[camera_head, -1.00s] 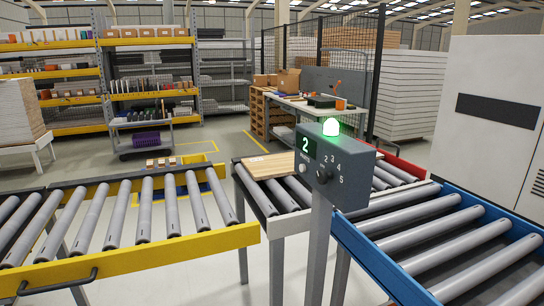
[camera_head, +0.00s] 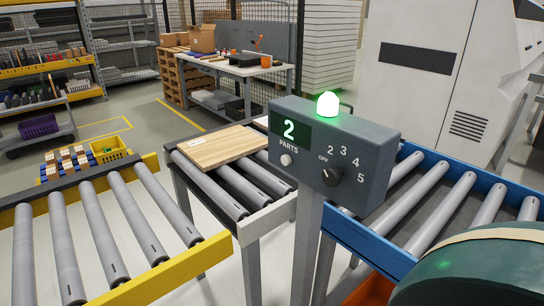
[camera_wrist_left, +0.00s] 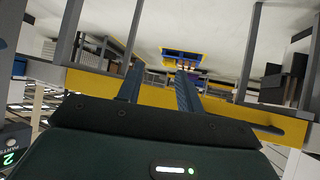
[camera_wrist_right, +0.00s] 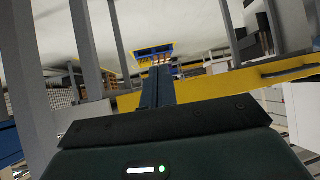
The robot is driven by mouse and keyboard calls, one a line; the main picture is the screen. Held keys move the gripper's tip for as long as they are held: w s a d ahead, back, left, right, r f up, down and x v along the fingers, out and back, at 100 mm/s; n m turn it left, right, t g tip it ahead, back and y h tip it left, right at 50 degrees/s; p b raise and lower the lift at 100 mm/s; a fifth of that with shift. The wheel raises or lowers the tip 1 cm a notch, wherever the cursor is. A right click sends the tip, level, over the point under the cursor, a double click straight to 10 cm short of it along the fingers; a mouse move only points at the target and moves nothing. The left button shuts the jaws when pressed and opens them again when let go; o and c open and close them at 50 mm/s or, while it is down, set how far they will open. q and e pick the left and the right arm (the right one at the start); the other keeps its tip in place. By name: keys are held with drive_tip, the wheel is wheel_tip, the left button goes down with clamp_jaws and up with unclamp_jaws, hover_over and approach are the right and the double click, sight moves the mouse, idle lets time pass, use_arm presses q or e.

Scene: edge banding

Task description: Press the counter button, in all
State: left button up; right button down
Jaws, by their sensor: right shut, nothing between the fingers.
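The counter box (camera_head: 345,150) stands on a grey post in the middle of the head view. Its green display (camera_head: 289,130) reads 2 above the word PARTS. A small pale round button (camera_head: 286,160) sits below that word. A dark knob (camera_head: 332,177) is to the right, ringed by OFF and 2 to 5. A green lamp (camera_head: 327,104) glows on top. My left gripper (camera_wrist_left: 157,75) is open and empty; the display also shows at the lower left of the left wrist view (camera_wrist_left: 9,159). My right gripper (camera_wrist_right: 157,72) is shut and empty. Neither gripper's fingers touch the box.
A wooden panel (camera_head: 212,148) lies on the rollers behind the box. A yellow-edged roller conveyor (camera_head: 165,270) is at left and a blue-edged one (camera_head: 380,240) at right. A workbench (camera_head: 238,68) and a white machine (camera_head: 430,85) stand behind. Open floor shows between the conveyors and shelves.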

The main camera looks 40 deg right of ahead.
drive_tip(key=w+a+r+m+t+b, duration=0.25)
drive_tip(key=w+r+m+t, duration=0.25)
drive_tip(key=w+r+t, duration=0.8)
use_arm(q)
drive_tip(key=b, duration=0.1)
drive_tip(key=d+h+b, duration=0.1)
drive_tip(key=d+b, duration=0.1)
drive_tip(key=shift+w+d+f+m+t, duration=0.15)
drive_tip(key=shift+w+f+m+t, duration=0.25)
use_arm(e)
drive_tip(key=w+d+r+m+g+h, duration=0.2)
drive_tip(key=d+r+m+g+h, duration=0.2)
drive_tip(key=r+m+h, duration=0.5)
drive_tip(key=w+d+r+m+g+h, duration=0.3)
drive_tip(key=d+r+m+h, duration=0.5)
drive_tip(key=m+h, duration=0.5)
drive_tip(key=r+m+g, duration=0.1)
drive_tip(key=m, duration=0.1)
drive_tip(key=shift+r+m, duration=0.3)
drive_tip(key=shift+m, duration=0.1)
drive_tip(key=shift+d, duration=0.15)
